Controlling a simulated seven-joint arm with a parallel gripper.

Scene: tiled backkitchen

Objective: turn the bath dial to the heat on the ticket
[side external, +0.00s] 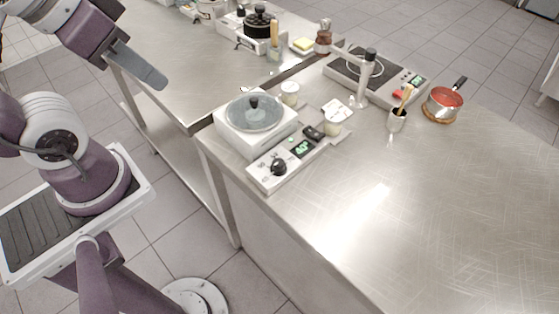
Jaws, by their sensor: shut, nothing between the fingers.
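The white water bath (229,133) with a round clear lid stands on the steel counter near its left edge. Its control panel in front carries a black dial (279,167), with small marks around it too small to read. A lit green display (302,147) is beside the dial; its digits look like 40, but I cannot be sure. A small white card (338,106), perhaps the ticket, is behind the panel; its writing is not legible. My gripper (160,80) is shut and empty at the upper left, well away from the dial and above it.
Jars (290,93) stand close behind the bath and panel. A hotplate (352,72), a utensil cup (397,121) and a red pan (443,103) stand farther back right. A second steel table (190,75) is at the back left. The front right counter is clear.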

